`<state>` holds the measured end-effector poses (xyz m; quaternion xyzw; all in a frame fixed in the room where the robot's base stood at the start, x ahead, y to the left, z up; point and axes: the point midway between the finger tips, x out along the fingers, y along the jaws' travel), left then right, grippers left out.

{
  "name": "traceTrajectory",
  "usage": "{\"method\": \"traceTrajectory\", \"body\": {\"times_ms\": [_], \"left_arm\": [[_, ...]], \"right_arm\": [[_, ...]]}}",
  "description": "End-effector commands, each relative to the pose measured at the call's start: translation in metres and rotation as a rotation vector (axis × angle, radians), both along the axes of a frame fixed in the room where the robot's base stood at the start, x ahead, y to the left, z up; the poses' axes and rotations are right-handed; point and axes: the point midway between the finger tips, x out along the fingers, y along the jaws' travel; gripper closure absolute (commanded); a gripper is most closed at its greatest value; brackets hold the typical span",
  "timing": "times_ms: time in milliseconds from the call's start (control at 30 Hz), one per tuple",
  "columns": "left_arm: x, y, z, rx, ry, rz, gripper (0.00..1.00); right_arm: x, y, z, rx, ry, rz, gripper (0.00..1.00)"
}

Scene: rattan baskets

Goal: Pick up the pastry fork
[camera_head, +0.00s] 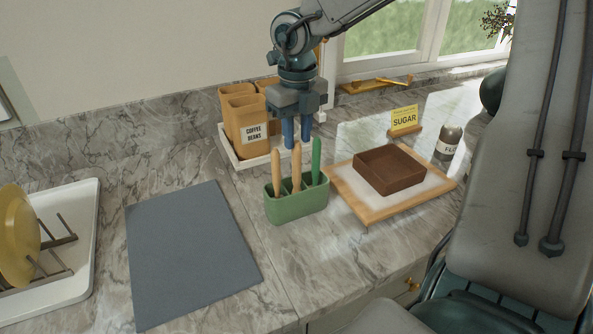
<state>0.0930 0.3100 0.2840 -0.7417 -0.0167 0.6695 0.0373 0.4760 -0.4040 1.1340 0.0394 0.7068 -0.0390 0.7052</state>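A green holder (297,206) stands on the marble counter with several upright utensils. Two have light wooden handles, a left one (276,172) and a middle one (296,168), and one has a green handle (316,160). Their lower ends are hidden in the holder, so I cannot tell which is the pastry fork. My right gripper (297,133) points down just above the handles, its two blue fingers apart with a gap between them. The middle handle's top shows close below that gap; I cannot tell whether it touches. My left gripper is not in view.
A wooden board (352,205) with a brown box (389,170) is right of the holder. Brown canisters (243,120) stand in a white tray behind it. A sugar sign (404,118) and jar (448,141) are at right. A grey mat (190,255) and dish rack (85,225) are left.

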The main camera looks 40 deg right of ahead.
Motion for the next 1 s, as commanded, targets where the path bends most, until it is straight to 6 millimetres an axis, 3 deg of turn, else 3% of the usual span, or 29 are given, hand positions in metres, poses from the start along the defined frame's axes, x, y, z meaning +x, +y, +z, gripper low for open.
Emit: {"method": "traceTrajectory", "body": {"times_ms": [433, 733, 767, 900, 1000], "left_arm": [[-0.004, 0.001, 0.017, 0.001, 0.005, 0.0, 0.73], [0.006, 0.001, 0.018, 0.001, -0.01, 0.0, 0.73], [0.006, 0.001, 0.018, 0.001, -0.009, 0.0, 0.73], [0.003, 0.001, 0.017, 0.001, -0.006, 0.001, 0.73], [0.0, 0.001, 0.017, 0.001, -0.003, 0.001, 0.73]], "right_arm": [[-0.001, 0.004, -0.048, 0.001, 0.002, 0.0, 0.72], [-0.001, 0.004, -0.054, 0.002, -0.001, 0.0, 0.72], [-0.001, 0.004, -0.054, 0.002, -0.001, 0.0, 0.74], [-0.001, 0.004, -0.054, 0.002, -0.001, 0.0, 1.0], [-0.001, 0.004, -0.054, 0.001, -0.001, 0.0, 1.0]]}}
